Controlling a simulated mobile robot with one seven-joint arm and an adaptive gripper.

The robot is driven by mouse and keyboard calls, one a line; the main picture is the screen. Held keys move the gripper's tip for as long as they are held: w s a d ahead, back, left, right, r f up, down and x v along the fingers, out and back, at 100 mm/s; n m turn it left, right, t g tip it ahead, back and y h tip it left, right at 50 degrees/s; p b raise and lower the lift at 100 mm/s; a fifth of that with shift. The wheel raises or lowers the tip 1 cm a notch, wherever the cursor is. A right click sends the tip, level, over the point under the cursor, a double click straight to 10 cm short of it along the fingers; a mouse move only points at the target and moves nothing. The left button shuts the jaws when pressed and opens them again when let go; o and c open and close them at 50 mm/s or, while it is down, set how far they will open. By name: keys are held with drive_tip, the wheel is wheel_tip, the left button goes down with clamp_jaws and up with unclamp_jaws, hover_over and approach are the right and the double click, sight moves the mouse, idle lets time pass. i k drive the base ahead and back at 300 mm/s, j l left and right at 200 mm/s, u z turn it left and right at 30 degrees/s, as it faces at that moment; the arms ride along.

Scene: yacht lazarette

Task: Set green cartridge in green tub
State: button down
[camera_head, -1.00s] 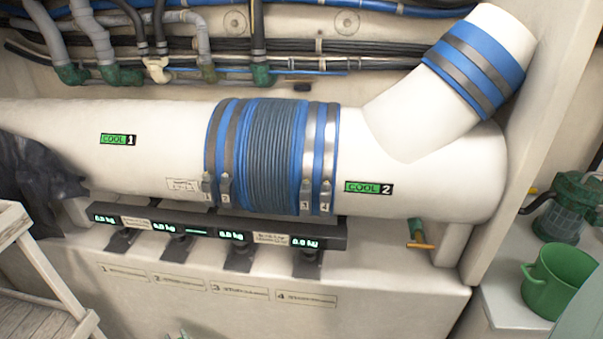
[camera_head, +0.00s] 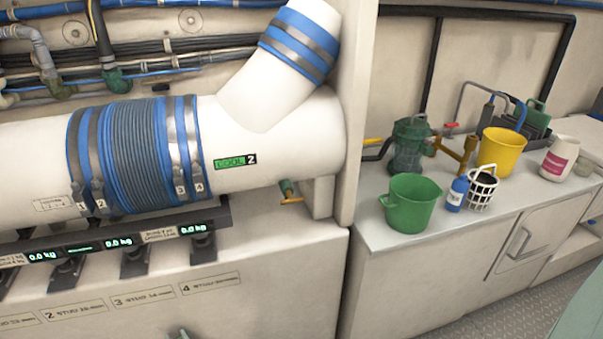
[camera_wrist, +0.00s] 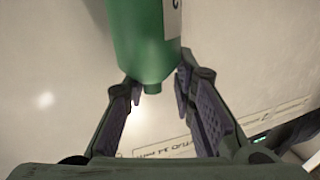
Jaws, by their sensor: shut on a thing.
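The green cartridge (camera_wrist: 146,40) fills the upper middle of the wrist view, with a pale label at its right edge and a small nub at its near end. My gripper (camera_wrist: 156,88) is shut on it, one finger on each side; its far end is out of frame. The green tub (camera_head: 411,207) has a side handle and stands near the front left corner of the counter in the head view. I cannot see the bottom of its inside. The gripper cannot be clearly made out in the head view.
The counter (camera_head: 385,236) also holds a green strainer pump (camera_head: 410,146), a blue bottle (camera_head: 457,193), a white basket (camera_head: 482,188), a yellow bucket (camera_head: 503,152) and a white jug (camera_head: 560,158). A white upright panel (camera_head: 352,120) and large pipe (camera_head: 290,145) stand left of it.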

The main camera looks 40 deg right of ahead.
sight(398, 220)
drive_tip(key=j+z, duration=0.15)
drive_tip(key=z, duration=0.35)
drive_tip(key=k+j+z, duration=0.1)
drive_tip(key=z, duration=0.35)
